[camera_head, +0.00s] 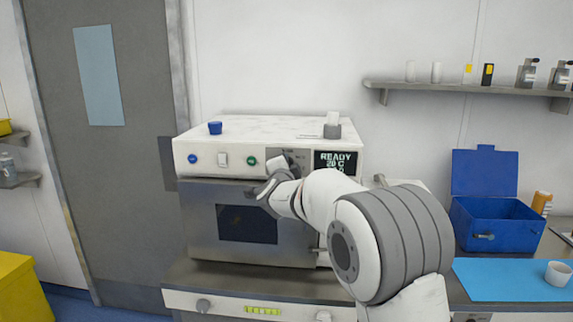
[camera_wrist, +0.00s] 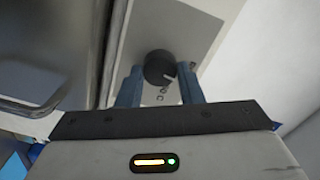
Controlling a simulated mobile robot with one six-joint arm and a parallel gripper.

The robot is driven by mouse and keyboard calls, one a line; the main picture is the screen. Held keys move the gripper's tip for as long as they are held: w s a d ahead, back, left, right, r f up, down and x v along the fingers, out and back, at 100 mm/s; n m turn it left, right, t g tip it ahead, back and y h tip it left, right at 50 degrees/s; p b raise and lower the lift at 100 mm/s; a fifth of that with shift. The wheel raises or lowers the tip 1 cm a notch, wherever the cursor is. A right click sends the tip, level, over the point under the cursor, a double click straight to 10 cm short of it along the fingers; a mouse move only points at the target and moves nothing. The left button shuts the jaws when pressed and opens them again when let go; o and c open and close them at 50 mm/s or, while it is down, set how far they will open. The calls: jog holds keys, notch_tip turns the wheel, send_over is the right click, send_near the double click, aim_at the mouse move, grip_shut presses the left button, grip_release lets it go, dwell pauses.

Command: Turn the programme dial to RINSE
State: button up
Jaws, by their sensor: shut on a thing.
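The programme dial (camera_wrist: 159,68) is a round black knob with a pale pointer mark, on a grey panel in the wrist view. Small printed symbols show beside it; I cannot read which programme the pointer faces. My gripper (camera_wrist: 160,88) has its two blue fingers on either side of the dial, shut on it. In the head view my gripper (camera_head: 268,185) is at the front panel of the white washer (camera_head: 210,158), and my arm hides the dial. The display (camera_head: 338,161) reads "READY" with "20 C" below it.
The washer's steel door (camera_head: 203,222) with a dark window is closed below the panel. A blue button (camera_head: 193,159), a white switch (camera_head: 223,159) and a green button (camera_head: 252,161) sit left of the dial. A blue open box (camera_head: 495,222) stands on the counter at right.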

jog(key=shift+n, duration=0.6)
jog(key=o, duration=1)
jog(key=shift+c, duration=0.2)
jog(key=shift+s, duration=0.1)
jog(key=s+b, duration=0.2)
jog(key=s, duration=0.5)
jog(key=shift+s+a, duration=0.2)
jog(key=shift+s, duration=0.15)
